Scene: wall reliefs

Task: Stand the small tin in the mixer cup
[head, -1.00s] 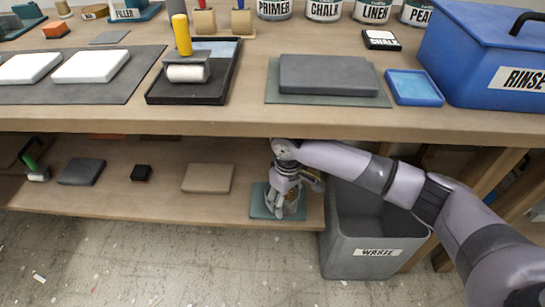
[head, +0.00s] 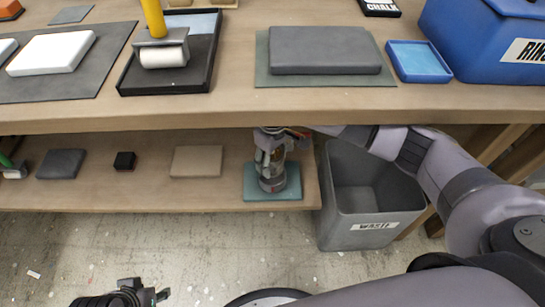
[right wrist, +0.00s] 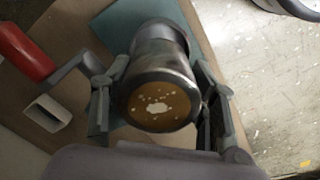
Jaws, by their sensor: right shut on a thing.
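My right gripper (head: 271,170) is over a teal mat (head: 285,194) at the right end of the lower shelf. In the right wrist view its two fingers (right wrist: 160,100) are shut on a metal cylinder, seemingly the small tin (right wrist: 160,106), with a tan, white-flecked round face toward the camera. Beyond it is another metal rim, possibly the mixer cup (right wrist: 160,32). In the head view a dark grey round body (head: 271,184) stands on the mat below the fingers. I cannot tell whether the tin is inside it. My left gripper (head: 140,294) is at the bottom edge, its fingers unclear.
A grey waste bin (head: 372,226) stands right of the shelf. The tabletop (head: 210,113) overhangs the shelf. A tan block (head: 197,161), a small black block (head: 124,161) and a dark slab (head: 61,164) lie leftward. A red handle (right wrist: 25,54) is beside the gripper in the wrist view.

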